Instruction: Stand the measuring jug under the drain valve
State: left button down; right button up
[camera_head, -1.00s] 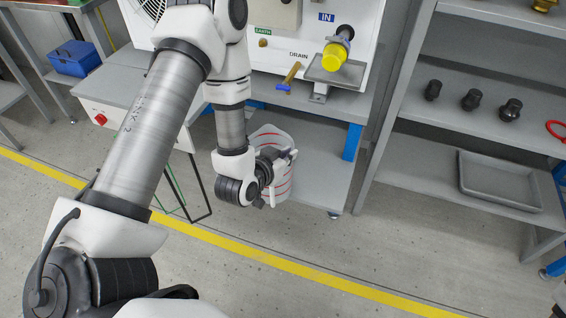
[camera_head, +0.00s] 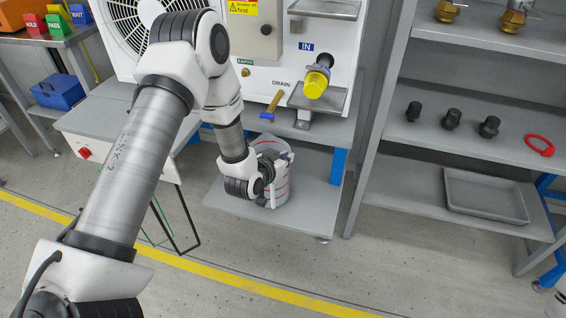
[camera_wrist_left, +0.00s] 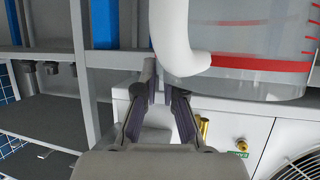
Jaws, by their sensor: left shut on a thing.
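The measuring jug (camera_head: 282,188), translucent with red marks, is upright below the bench in the head view, over the grey lower shelf. I cannot tell whether it touches the shelf. The wrist view shows its wall (camera_wrist_left: 250,45) and pale handle (camera_wrist_left: 172,35) close up. The drain valve (camera_head: 273,103), brass with a blue end, sticks out from the panel above the jug, by the DRAIN label.
The lower shelf (camera_head: 315,205) is clear around the jug. A rack at right holds black fittings (camera_head: 451,118), a red ring (camera_head: 540,145) and a grey tray (camera_head: 485,197).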

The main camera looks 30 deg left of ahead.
pick_arm(q)
jog(key=shift+f+b, duration=0.35)
jog(key=shift+f, duration=0.15)
dwell(0.3)
jog(key=c, duration=1.2)
grip_release()
jog(key=v, duration=1.2)
